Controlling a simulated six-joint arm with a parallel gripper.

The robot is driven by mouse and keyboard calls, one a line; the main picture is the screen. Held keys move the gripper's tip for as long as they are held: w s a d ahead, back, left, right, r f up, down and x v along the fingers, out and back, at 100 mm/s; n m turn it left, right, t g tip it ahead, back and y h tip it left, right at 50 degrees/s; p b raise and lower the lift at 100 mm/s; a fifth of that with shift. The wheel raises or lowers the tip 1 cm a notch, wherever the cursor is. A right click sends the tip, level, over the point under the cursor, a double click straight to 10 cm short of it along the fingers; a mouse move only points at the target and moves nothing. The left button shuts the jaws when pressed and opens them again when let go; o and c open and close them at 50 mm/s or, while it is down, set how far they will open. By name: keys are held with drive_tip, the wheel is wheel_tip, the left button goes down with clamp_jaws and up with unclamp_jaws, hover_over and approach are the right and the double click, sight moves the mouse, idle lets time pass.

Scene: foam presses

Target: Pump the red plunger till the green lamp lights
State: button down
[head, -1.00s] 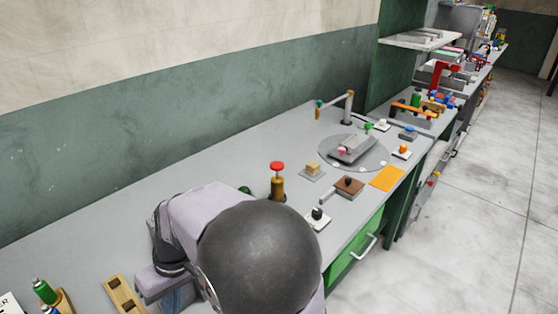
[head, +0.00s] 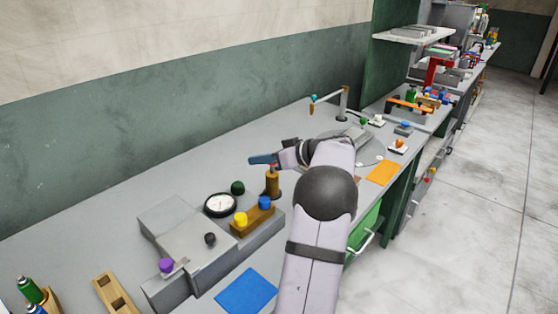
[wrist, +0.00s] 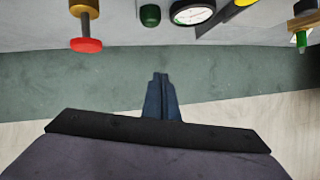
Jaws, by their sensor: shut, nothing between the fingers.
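A dark green dome (head: 237,187), looking unlit, stands left of the post. It also shows in the wrist view (wrist: 150,15).
A round gauge (head: 219,204) sits beside the dome. A wooden block with yellow and blue knobs (head: 252,217) and a grey housing (head: 195,248) with a purple knob stand nearer. A blue mat (head: 246,290) and an orange mat (head: 383,173) lie flat. The wall runs behind.

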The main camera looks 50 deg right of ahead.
drive_tip(key=s+d+r+t+h, duration=0.1)
drive_tip(key=s+d+t+h, duration=0.1)
drive_tip(key=s+d, duration=0.5)
drive_tip(key=d+h, duration=0.1)
drive_tip(key=d, duration=0.3)
drive_tip(key=shift+s+d+r+b, duration=0.15)
drive_tip(key=shift+s+r+b, duration=0.1)
drive_tip(key=shift+b, duration=0.1)
drive_tip(key=shift+w, duration=0.15)
drive_tip(key=w+f+p, duration=0.6)
drive_tip(key=w+p, duration=0.1)
drive_tip(key=w, duration=0.2)
drive_tip(key=shift+w+f, duration=0.25)
